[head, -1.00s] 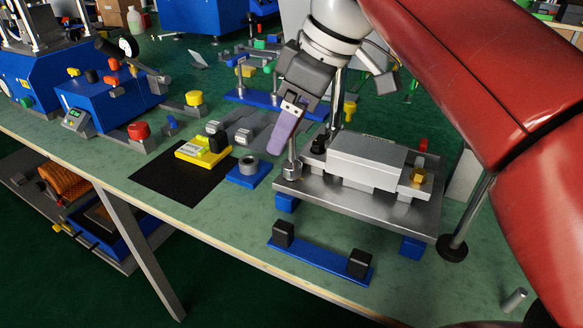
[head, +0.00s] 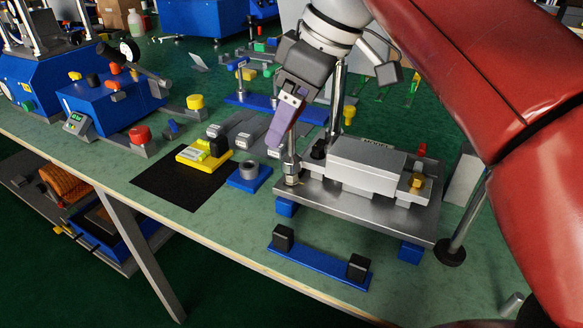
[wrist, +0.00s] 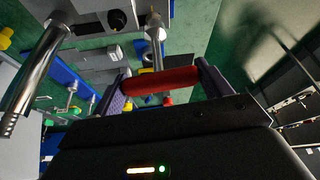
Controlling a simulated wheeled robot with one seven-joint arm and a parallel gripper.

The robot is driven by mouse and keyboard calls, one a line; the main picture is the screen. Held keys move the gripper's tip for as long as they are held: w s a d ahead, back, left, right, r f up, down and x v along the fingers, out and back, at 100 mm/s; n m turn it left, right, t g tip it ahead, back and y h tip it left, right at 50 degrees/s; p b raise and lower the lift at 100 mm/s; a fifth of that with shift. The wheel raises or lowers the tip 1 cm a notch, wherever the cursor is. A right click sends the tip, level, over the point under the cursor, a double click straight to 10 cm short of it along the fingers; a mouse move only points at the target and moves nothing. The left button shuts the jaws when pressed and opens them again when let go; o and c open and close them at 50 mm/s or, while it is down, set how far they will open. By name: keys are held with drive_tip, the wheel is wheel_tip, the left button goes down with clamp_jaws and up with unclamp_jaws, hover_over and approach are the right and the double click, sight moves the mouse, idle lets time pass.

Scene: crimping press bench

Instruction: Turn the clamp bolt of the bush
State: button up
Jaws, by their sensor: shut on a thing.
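My gripper (head: 282,130) has purple fingers and points down over the front left corner of the grey press plate (head: 335,213). In the wrist view, the fingers are shut on a red handle (wrist: 160,80) of a tool. The tool's grey shaft (wrist: 155,40) runs away from the handle. In the head view, its grey socket end (head: 291,165) hangs upright just over a small light-coloured fitting (head: 292,181) at the plate corner, which looks like the bush with its clamp bolt. I cannot tell whether the socket touches it. The bolt head is not clear.
A grey block (head: 370,160) fills the plate's middle, close right of the tool. A blue holder with a grey ring (head: 249,171) and a yellow device (head: 203,154) by a black mat (head: 180,180) stand left. A blue bar with black blocks (head: 315,264) lies in front.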

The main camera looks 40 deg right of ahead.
drive_tip(key=shift+r, duration=1.45)
drive_tip(key=o, duration=0.4)
drive_tip(key=c, duration=0.4)
drive_tip(key=m+h, duration=0.1)
drive_tip(key=m, duration=0.3)
drive_tip(key=shift+s+r+h, duration=0.15)
drive_tip(key=shift+r+h, duration=0.25)
drive_tip(key=m, duration=0.1)
drive_tip(key=m+h, duration=0.1)
drive_tip(key=m, duration=0.2)
drive_tip(key=shift+r, duration=0.3)
drive_tip(key=m+h, duration=0.1)
drive_tip(key=m, duration=0.1)
drive_tip(key=m+h, duration=0.1)
drive_tip(key=m, duration=0.1)
drive_tip(key=shift+r, duration=0.3)
